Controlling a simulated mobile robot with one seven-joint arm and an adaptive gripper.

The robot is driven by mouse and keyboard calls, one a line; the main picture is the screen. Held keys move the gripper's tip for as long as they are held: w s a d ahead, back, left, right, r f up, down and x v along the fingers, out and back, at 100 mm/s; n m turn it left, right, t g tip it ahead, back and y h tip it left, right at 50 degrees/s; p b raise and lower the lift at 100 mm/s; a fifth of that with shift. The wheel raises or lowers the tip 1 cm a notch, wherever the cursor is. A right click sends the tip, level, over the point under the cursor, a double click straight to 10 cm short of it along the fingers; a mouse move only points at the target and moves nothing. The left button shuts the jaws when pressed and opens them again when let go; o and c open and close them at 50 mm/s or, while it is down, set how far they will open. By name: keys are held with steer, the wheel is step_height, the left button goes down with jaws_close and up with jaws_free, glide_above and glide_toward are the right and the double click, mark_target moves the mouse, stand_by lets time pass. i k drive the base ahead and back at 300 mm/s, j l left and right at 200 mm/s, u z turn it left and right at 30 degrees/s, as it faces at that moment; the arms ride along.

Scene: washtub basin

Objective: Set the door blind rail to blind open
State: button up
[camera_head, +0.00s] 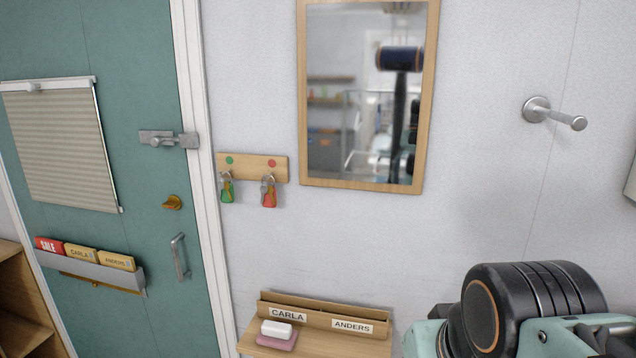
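The door blind rail (62,83) is a white bar across the top of the blind on the green door (140,60), at the left. My gripper is not in view. Part of my arm shows at the bottom right, far from the blind and apart from the door.
The door has a metal latch (165,140), a brass knob (173,202), a handle (180,257) and a card holder (95,273). On the wall are a key rack (252,167), a mirror (302,95), a peg (552,113) and a wooden shelf (320,345) with soap (277,328).

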mark_target(30, 86)
steer(key=u, duration=1.55)
steer(key=i+u, duration=0.15)
steer(key=i, duration=0.9)
steer(key=i+l+u, duration=0.2)
steer(key=i, duration=0.85)
steer(key=k+j+z, duration=0.15)
steer(key=i+u, duration=0.15)
steer(key=i, duration=0.2)
